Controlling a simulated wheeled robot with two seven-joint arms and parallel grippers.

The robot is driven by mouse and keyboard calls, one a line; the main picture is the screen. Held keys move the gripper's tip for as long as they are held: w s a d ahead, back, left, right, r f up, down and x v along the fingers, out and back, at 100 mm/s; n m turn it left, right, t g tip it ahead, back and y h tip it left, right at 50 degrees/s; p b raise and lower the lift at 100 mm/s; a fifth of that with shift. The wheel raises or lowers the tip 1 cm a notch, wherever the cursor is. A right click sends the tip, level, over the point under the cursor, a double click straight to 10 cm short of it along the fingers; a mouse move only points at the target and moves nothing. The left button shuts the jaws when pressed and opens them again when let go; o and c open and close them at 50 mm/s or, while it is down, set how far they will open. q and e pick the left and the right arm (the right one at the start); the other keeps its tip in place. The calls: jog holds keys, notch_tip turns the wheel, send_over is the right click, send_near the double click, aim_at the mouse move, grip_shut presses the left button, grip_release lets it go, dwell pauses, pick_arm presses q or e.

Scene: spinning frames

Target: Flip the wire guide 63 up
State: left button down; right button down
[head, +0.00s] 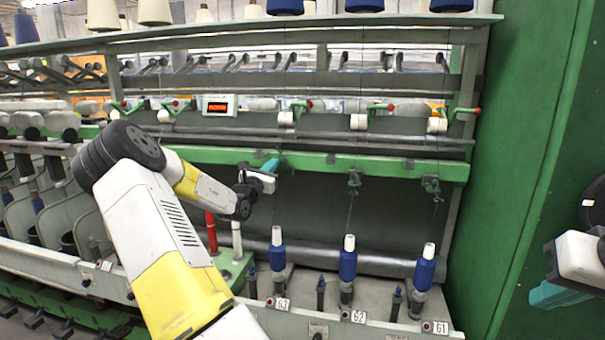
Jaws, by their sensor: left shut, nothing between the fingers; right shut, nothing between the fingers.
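The spinning frame has a green rail (330,163) with small dark green wire guides hanging from it. Wire guide 63 is above the blue bobbin (277,250) marked 63, largely hidden by my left gripper (270,166); I cannot tell whether it is up or down. The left gripper is shut and empty at the rail, its teal fingertips close to that guide; contact is unclear. Wire guide 62 (354,181) and wire guide 61 (431,186) hang further right. My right gripper (545,295) is shut and empty at the right edge, away from the rail.
Blue bobbins 62 (348,260) and 61 (425,270) stand upright below the rail, with yarns running up from them. A red tube (211,232) and a white tube (237,240) stand left of bobbin 63. A green end panel (525,130) closes the frame's right side.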

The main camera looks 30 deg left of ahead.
pick_arm(q)
jog(key=shift+w+a+r+g, duration=0.15)
jog(key=shift+w+r+g, duration=0.5)
jog(key=shift+g, duration=0.2)
jog(key=shift+w+a+r+g, duration=0.1)
jog(key=shift+w+r+g, duration=0.45)
jog(key=shift+r+g, duration=0.25)
